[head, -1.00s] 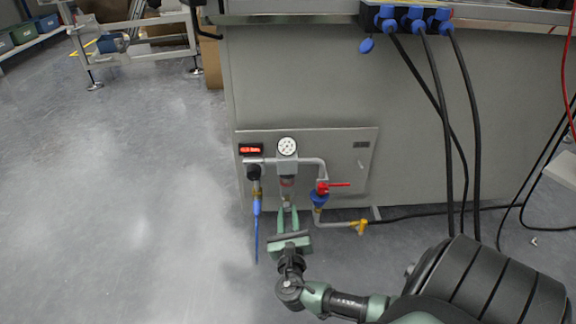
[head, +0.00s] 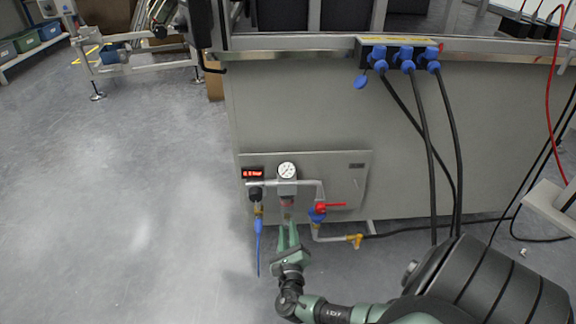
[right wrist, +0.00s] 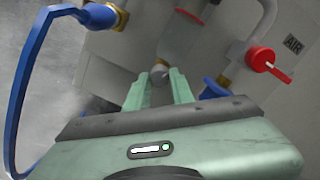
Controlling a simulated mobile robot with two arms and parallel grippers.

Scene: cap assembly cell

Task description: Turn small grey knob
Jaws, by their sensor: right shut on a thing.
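The small grey knob (right wrist: 159,73) is at the bottom of the regulator on the air panel. It shows between the green fingertips in the right wrist view. In the head view it is tiny under the gauge, just above the fingertips. My right gripper (head: 288,226) reaches up to it from below and is shut on it. The fingers also show in the right wrist view (right wrist: 159,82). My left gripper is in neither view.
A round gauge (head: 287,170) and a red digital display (head: 253,173) sit above the knob. A red valve handle (head: 331,205) is to the right, also in the right wrist view (right wrist: 262,60). A blue hose (head: 258,247) hangs left. Black cables (head: 424,137) run down the cabinet (head: 300,105).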

